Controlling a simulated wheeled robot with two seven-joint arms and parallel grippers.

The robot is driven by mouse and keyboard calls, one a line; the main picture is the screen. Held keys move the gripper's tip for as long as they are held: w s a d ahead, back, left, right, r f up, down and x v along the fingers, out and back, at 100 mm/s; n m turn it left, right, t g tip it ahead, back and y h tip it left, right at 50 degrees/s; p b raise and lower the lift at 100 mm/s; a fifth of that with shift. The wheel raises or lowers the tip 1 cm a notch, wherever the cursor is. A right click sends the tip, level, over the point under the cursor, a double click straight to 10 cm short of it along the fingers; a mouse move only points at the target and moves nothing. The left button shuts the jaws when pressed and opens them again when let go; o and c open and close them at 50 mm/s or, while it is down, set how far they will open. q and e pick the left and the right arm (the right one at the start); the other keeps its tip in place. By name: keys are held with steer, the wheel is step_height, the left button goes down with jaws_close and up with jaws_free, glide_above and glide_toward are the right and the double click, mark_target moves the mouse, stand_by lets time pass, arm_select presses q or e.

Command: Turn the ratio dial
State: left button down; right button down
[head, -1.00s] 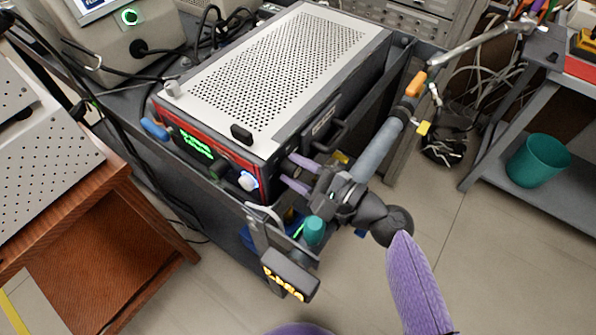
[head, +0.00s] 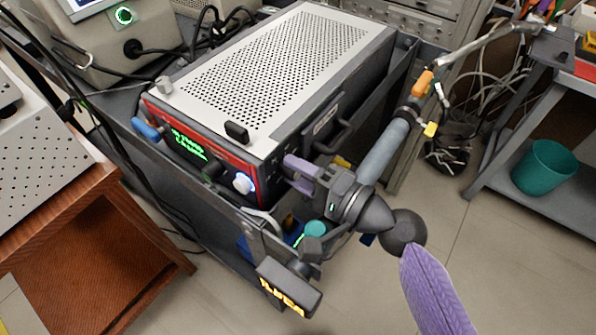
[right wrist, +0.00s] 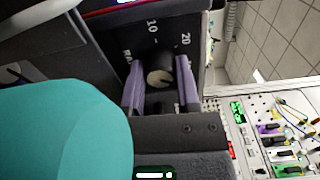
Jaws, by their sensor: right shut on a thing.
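The ratio dial (right wrist: 160,76) shows in the right wrist view as a dark round knob with a pale face and a dark line on it. White scale marks, with 10 and 20 legible, surround it on a dark panel. My right gripper (right wrist: 160,88) has its two purple fingers on either side of the knob, shut on it. There the fingers hide the dial. My left gripper is not in view.
A dark box with orange lettering (head: 288,290) hangs below. A teal bin (head: 543,167) stands at right.

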stand_by(0.5)
steer(key=shift+c, duration=1.6)
jaws_free()
steer(key=shift+d, duration=0.1)
steer(key=v, duration=0.9)
steer(key=shift+s+d+b, duration=0.25)
steer(key=shift+d+b, duration=0.05)
steer(key=shift+b, duration=0.15)
